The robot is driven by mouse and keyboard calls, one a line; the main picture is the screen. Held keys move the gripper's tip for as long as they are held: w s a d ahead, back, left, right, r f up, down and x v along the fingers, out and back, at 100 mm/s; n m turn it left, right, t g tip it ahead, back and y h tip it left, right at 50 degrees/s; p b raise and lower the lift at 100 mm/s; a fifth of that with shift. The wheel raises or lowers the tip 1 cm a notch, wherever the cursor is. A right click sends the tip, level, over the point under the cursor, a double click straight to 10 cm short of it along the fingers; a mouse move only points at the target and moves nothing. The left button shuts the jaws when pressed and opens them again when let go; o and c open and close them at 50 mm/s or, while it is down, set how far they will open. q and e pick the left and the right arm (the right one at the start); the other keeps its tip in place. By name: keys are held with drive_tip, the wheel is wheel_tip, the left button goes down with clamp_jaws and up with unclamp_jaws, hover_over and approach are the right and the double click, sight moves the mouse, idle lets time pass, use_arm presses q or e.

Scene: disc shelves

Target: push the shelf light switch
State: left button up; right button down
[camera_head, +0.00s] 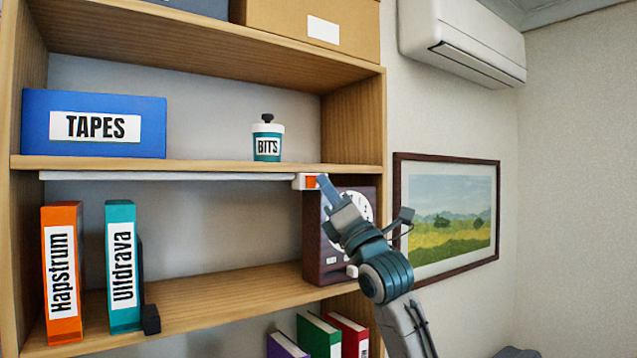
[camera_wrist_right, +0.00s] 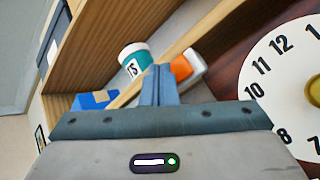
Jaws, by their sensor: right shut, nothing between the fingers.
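The shelf light is a long white bar (camera_head: 170,176) under the board that carries the blue box. At its right end is a white housing (camera_head: 299,181) with an orange switch (camera_head: 310,182). My right gripper (camera_head: 324,181) is shut and empty, its tips right beside the orange switch. In the right wrist view the shut fingers (camera_wrist_right: 159,75) point up at the orange switch (camera_wrist_right: 180,68), which shows just to their right. I cannot tell whether they touch it. My left gripper is not in view.
A dark clock (camera_head: 312,245) stands behind my right gripper, its dial partly hidden. Above are a "BITS" jar (camera_head: 267,140) and a blue "TAPES" box (camera_head: 94,124). Orange (camera_head: 62,270) and teal (camera_head: 122,265) binders stand at left. A framed picture (camera_head: 447,214) hangs at right.

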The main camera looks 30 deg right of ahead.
drive_tip(key=s+b, duration=0.1)
drive_tip(key=s, duration=0.5)
drive_tip(key=shift+d+b, duration=0.25)
drive_tip(key=shift+b, duration=0.1)
idle(0.4)
